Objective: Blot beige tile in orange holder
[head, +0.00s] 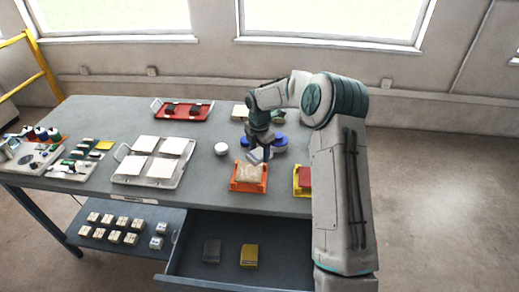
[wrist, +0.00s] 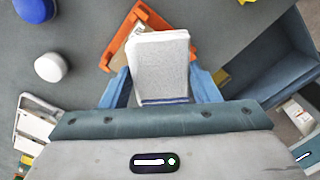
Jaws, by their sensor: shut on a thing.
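The orange holder (head: 248,187) stands near the front edge of the table, with the beige tile (head: 249,172) in it. My gripper (head: 262,150) is just above and behind the holder. In the wrist view my gripper (wrist: 160,88) has its blue fingers shut on a pale grey-white pad (wrist: 160,62) with a dark blue band near its base. The pad hides most of the tile; the orange holder (wrist: 148,14) and a strip of the beige tile (wrist: 121,42) show around it. I cannot tell whether the pad touches the tile.
A yellow holder with a red tile (head: 304,178) stands right of the orange one. A white round piece (head: 221,149) and blue round pieces (head: 280,141) are close by. A tray of white tiles (head: 121,180) lies left. The drawer (head: 285,260) below is open, with two blocks inside.

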